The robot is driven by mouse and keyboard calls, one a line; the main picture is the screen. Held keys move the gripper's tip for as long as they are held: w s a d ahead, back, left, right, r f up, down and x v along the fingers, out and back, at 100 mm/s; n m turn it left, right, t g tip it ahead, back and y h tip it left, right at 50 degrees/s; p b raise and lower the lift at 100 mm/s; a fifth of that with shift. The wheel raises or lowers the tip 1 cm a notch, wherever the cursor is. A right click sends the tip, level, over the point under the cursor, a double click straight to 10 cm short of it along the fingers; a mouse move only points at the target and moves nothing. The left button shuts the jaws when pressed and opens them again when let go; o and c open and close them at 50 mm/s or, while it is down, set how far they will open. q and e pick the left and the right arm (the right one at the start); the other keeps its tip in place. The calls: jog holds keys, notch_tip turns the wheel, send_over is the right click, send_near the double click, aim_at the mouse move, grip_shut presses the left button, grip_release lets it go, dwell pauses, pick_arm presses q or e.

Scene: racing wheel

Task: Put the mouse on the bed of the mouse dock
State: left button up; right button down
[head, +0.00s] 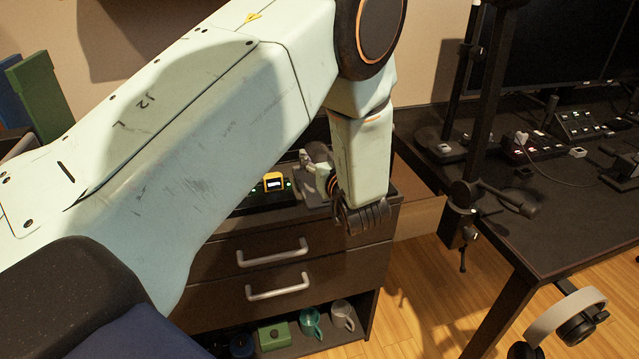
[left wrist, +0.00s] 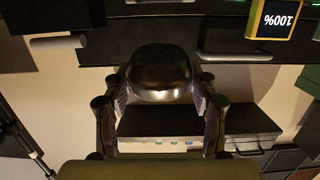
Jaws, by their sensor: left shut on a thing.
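The mouse (left wrist: 160,77), dark, glossy and rounded, sits between the two fingers of my left gripper (left wrist: 158,90) in the left wrist view. The gripper is shut on it. In the head view my left gripper (head: 318,172) is low over the right part of the cabinet top, partly hidden by my own forearm. I cannot tell the bed of the mouse dock apart clearly. My right gripper is not in view.
The dark cabinet (head: 330,262) has two drawers with pale handles and mugs on a lower shelf. A black desk (head: 570,225) with a monitor stand and several devices is at the right. My left arm covers much of the cabinet top.

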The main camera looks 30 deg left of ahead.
pick_arm(q)
jog(key=shift+a+f, duration=0.2)
jog(key=shift+f, duration=1)
jog(key=shift+d+f+b, duration=0.15)
jog(key=shift+f+b, duration=0.3)
jog(key=shift+f, duration=0.05)
notch_tip(320, 180, down, 2)
jog(key=shift+f+b, duration=0.2)
jog(key=shift+b, duration=0.2)
jog(key=shift+f, duration=0.15)
jog(key=shift+s, duration=0.1)
jog(key=o, duration=1.2)
jog(key=shift+f, duration=0.1)
jog(key=shift+c, duration=0.2)
jog(key=shift+o, duration=0.3)
